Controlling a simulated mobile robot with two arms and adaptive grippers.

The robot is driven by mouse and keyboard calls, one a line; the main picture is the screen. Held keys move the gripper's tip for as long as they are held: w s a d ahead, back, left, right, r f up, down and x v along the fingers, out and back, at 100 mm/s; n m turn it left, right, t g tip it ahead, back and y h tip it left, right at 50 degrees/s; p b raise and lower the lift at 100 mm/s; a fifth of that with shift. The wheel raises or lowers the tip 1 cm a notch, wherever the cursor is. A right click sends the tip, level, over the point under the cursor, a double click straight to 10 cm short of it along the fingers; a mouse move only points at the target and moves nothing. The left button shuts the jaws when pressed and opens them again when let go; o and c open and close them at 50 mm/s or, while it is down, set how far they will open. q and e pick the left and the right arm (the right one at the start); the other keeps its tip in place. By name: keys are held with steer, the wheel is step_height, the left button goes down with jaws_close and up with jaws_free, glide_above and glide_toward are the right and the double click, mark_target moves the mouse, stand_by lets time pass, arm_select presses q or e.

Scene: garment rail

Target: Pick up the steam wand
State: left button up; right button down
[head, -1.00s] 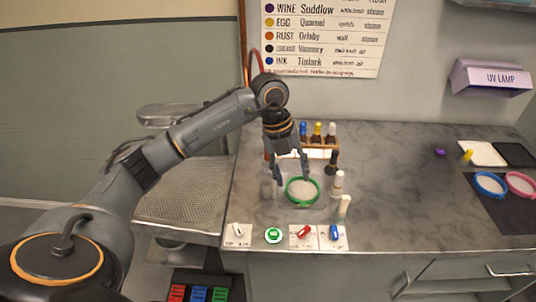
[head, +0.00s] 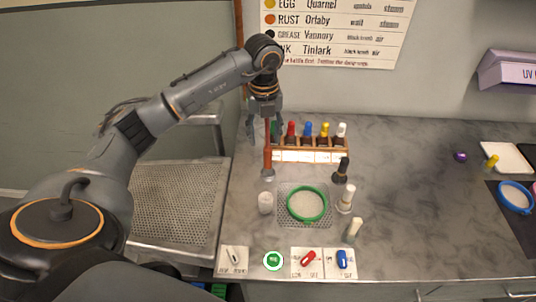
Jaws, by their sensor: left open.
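A slim upright red-brown rod (head: 267,150) with a grey foot stands on the counter at the left end of the bottle rack; it looks like the steam wand, but I cannot be sure. My left gripper (head: 265,132) points down over it, with its fingers apart to either side of the rod's upper part. The gripper is open and holds nothing. The body of the gripper hides the rod's top, and I cannot tell whether a finger touches it. My right gripper is not in view.
A rack (head: 310,155) of colour-capped bottles stands just right of the rod. In front are a green hoop (head: 307,204) on a mesh tray, a white jar (head: 265,203), a black-capped bottle (head: 341,172) and several switches along the edge.

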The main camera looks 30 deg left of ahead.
mark_target(268, 163)
arm_select(q)
steer(key=f, duration=0.3)
steer(key=f+p, duration=0.1)
steer(key=f, duration=0.1)
steer(key=shift+s+d+f, duration=0.25)
steer(key=shift+s, duration=0.1)
steer(key=shift+w+f, duration=0.15)
steer(key=shift+f, duration=0.45)
steer(key=f, duration=0.1)
steer(key=f+p, duration=0.1)
steer(key=f, duration=0.1)
steer(key=f+p, duration=0.1)
steer(key=shift+w+d+f, duration=0.15)
steer(key=shift+w+d, duration=0.05)
steer(key=shift+w, duration=0.1)
steer(key=shift+a+f, duration=0.1)
steer(key=shift+f, duration=0.15)
steer(key=c, duration=0.9)
jaws_close()
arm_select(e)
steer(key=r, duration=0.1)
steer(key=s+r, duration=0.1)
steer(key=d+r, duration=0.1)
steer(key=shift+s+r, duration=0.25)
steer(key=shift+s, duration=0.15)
